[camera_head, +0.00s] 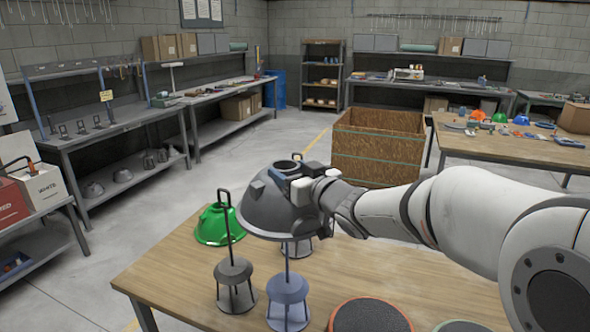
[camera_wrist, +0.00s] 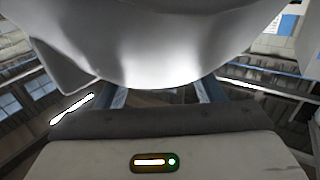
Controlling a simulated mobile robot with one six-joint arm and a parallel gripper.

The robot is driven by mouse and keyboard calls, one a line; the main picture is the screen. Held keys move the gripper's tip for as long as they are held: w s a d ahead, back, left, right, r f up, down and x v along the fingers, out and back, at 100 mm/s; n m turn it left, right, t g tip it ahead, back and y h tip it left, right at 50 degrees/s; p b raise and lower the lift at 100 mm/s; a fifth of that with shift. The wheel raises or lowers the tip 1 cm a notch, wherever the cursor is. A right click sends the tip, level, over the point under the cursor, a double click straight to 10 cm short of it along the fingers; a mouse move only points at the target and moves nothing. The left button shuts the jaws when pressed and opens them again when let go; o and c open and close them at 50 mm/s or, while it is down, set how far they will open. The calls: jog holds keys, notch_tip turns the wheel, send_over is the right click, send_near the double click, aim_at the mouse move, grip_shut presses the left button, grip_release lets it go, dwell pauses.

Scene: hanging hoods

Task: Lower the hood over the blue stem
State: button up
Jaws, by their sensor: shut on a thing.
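A grey hood (camera_head: 262,212), a dome with an open ring at its top, is held in the air by my gripper (camera_head: 297,187) at its upper right side. In the wrist view the pale hood (camera_wrist: 150,50) fills the upper middle, and my gripper's fingers are partly hidden behind it. The blue stem (camera_head: 288,291) is a blue-grey stand on the table's front part, directly below the hood. Its thin rod rises to the hood's rim; the upper end is hidden, so I cannot tell how far it reaches inside.
A dark grey stem (camera_head: 236,272) with a tall looped rod stands just left of the blue stem. A green hood (camera_head: 212,228) rests on the wooden table (camera_head: 170,280) behind it. Another stand (camera_head: 304,247) is partly hidden behind the hood. Round pads (camera_head: 370,317) lie at the right front.

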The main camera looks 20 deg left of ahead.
jog(key=b, duration=0.6)
send_over(294, 288)
notch_tip(294, 288, down, 9)
jog(key=f+b, duration=0.5)
jog(key=f, duration=0.1)
jog(key=f+b, duration=0.5)
jog(key=f, duration=0.1)
jog(key=f+b, duration=0.5)
jog(key=f, duration=0.1)
jog(key=shift+d+f, duration=0.3)
jog(key=shift+f, duration=0.05)
jog(key=shift+a+f+b, duration=0.25)
jog(key=shift+f+b, duration=0.5)
jog(key=shift+a+f+b, duration=0.25)
jog(key=shift+f+b, duration=0.45)
jog(key=shift+s+d, duration=0.1)
jog(key=shift+d, duration=0.05)
jog(key=shift+f+b, duration=0.5)
jog(key=shift+b, duration=0.15)
